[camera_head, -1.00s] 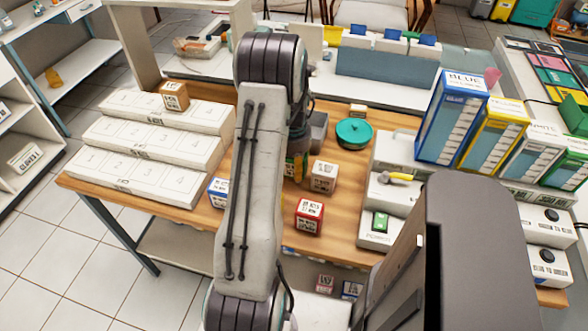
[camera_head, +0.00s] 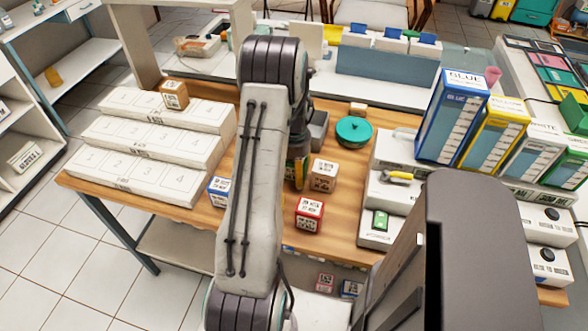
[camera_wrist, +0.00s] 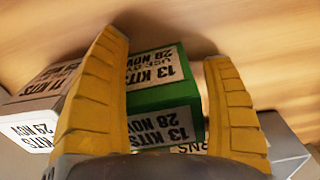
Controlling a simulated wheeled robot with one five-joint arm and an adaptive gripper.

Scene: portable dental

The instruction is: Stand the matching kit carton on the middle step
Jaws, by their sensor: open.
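In the wrist view, a green carton (camera_wrist: 165,98) with white labels reading 13 KITS, 28 NOV sits between the two yellow fingers of my gripper (camera_wrist: 163,50). The fingers are open, one on each side. In the head view my arm hides most of the gripper (camera_head: 297,172) and the green carton. A white three-step stand with numbered places is at the left; its middle step (camera_head: 150,143) is bare. A brown carton (camera_head: 174,95) stands on the top step. A blue carton (camera_head: 218,192), a red carton (camera_head: 309,215) and a tan carton (camera_head: 323,176) stand on the table.
Another carton (camera_wrist: 38,118), labelled 11 KITS, 29 NOV, is close left of the fingers in the wrist view. A teal bowl (camera_head: 354,132) stands behind the tan carton. White stepped units at the right hold tall blue (camera_head: 451,115) and yellow (camera_head: 491,132) boxes.

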